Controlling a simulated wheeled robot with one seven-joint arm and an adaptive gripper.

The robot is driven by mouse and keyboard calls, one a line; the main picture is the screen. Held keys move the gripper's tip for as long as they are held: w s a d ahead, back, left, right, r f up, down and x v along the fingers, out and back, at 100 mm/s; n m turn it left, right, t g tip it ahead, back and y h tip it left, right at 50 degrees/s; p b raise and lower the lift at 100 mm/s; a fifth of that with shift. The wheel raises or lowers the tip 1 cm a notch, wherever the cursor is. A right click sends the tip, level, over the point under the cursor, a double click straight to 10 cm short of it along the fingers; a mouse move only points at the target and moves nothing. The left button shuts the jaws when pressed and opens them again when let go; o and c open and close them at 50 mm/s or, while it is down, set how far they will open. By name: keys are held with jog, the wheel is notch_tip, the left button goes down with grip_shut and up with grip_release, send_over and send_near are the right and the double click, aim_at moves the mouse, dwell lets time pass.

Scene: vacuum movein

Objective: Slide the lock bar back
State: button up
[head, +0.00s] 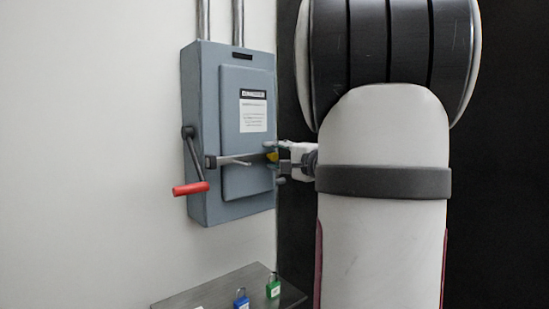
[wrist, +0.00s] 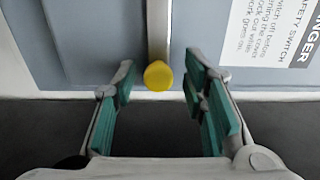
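The lock bar (head: 236,160) is a flat grey metal bar that lies across the front of a grey switch box (head: 208,110). Its yellow round end (head: 272,157) is at the right, by my gripper (head: 274,162). In the wrist view the bar (wrist: 159,30) runs down from the top and ends in the yellow knob (wrist: 158,76). My gripper (wrist: 162,98) is open, with one teal-padded finger on each side of the knob. There are gaps between the pads and the knob. My arm hides part of the gripper in the head view.
A red-handled lever (head: 190,188) is on the box's left side. A white label (head: 253,113) is on its door. Below is a grey shelf (head: 205,290) with a blue padlock (head: 241,300) and a green padlock (head: 273,287). Two conduits rise above the box.

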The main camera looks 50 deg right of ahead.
jog(key=shift+s, duration=0.1)
jog(key=v, duration=1.1)
jog(key=shift+s, duration=0.4)
jog(key=shift+f, duration=0.1)
